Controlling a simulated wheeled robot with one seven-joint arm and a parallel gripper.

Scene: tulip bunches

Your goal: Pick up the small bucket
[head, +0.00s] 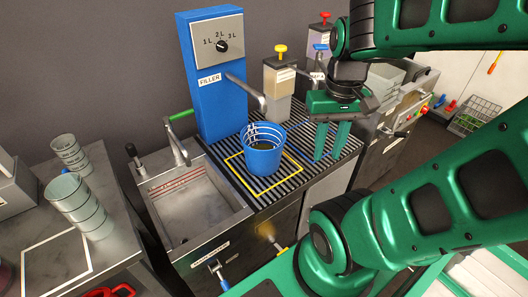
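A blue bucket (263,160) with pale bands around its upper part stands upright on the dark slatted grate, inside a yellow outline. Some dark liquid shows in it. My gripper (331,152) points down to the right of the blue bucket, apart from it. Its two green fingers are spread with a gap between them, and nothing shows in the gap. Two stacks of grey-green buckets stand on the left bench: a smaller stack (68,152) behind and a larger stack (76,203) in front. The pictures do not label any bucket as the small one.
The blue filler (212,75) rises behind the grate, and its spout reaches out near the blue bucket. A steel sink (197,205) with a tap lies left of the grate. Dispensers with a yellow knob (281,49) and red knob stand behind. My arm covers much of the right side.

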